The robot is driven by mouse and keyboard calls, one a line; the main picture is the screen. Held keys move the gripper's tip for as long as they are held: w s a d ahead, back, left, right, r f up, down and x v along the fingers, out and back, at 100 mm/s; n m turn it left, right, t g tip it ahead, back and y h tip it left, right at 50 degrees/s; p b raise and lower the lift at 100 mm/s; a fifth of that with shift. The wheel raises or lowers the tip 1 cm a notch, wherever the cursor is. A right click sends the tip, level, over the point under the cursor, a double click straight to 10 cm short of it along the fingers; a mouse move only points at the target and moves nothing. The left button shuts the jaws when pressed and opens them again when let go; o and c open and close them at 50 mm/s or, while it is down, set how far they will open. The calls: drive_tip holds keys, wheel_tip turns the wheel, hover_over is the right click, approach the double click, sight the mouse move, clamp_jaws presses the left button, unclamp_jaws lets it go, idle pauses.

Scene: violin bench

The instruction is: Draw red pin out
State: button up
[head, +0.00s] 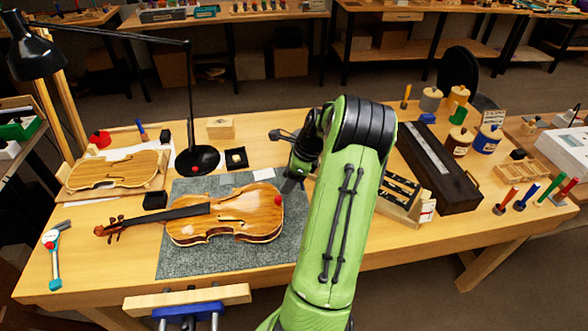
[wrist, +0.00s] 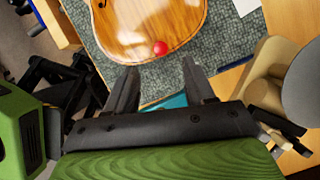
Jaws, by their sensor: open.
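The red pin (head: 278,200) shows as a round red head at the right end of the violin (head: 225,215), which lies on a grey mat. In the wrist view the red pin (wrist: 160,48) sits at the near edge of the violin body (wrist: 140,20); its shaft cannot be seen. My gripper (wrist: 160,72) is open and empty, its two fingers pointing at the violin's end with the red head beyond and between them, apart from both. In the head view my gripper (head: 290,183) is above and just right of the pin, partly hidden by my green arm.
A black desk lamp (head: 200,160) stands behind the mat (head: 190,262). A long dark case (head: 440,170) and a tool tray (head: 400,195) lie to the right. A blue clamp (head: 188,312) is at the front edge. The mat right of the violin is partly clear.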

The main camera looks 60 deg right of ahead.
sight(277, 198)
drive_tip(key=b+x, duration=0.1)
drive_tip(key=x, duration=0.7)
drive_tip(key=shift+f, duration=0.15)
clamp_jaws()
